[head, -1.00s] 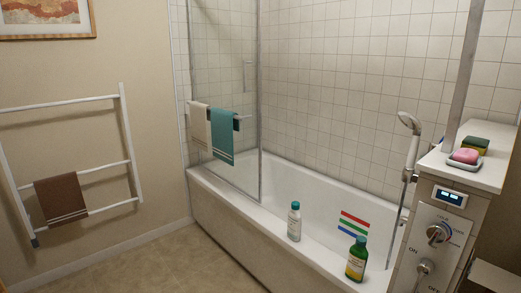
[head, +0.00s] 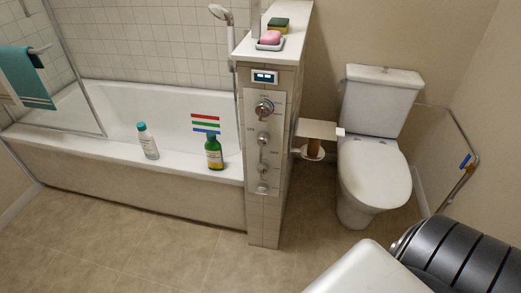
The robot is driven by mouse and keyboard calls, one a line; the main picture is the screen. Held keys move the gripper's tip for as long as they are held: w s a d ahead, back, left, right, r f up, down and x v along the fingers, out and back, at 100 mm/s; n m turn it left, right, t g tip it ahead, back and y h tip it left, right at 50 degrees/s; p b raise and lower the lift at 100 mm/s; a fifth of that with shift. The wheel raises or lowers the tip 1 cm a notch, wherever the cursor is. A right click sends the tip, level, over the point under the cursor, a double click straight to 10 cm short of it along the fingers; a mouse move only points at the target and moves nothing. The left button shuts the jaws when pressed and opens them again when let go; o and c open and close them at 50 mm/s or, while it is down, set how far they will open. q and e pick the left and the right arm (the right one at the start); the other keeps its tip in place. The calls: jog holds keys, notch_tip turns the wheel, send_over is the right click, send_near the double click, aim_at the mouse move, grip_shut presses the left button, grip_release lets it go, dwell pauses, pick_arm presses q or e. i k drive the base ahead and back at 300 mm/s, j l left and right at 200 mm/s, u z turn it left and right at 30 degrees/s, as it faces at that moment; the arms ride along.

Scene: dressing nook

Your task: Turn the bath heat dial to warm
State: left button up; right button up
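The bath heat dial appears to be the round silver knob (head: 264,107) at the top of the control panel (head: 254,171) on the end of the tiled half wall, right of the bathtub. Small markings surround it, too small to read, so I cannot tell its setting. A small display (head: 265,77) with lit blue-white digits sits just above it. More silver controls, including a second knob (head: 263,139) and a lever (head: 263,168), are below it. Neither of my grippers is in view, and nothing touches the dial.
A white bottle (head: 148,142) and a green-capped bottle (head: 214,154) stand on the bathtub rim (head: 110,152). Pink soap (head: 270,37) and a sponge (head: 278,24) lie on the ledge. A toilet (head: 372,172) and a paper holder (head: 316,130) stand right. Floor before the panel is clear.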

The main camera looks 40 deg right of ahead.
aim_at(263, 109)
jog(key=z, duration=0.4)
jog(key=i+l+z, duration=0.15)
jog(key=z, duration=0.25)
jog(key=i+l+z, duration=0.1)
jog(key=z, duration=0.3)
jog(key=i+z, duration=0.35)
jog(key=k+l, duration=0.05)
jog(key=k, duration=0.05)
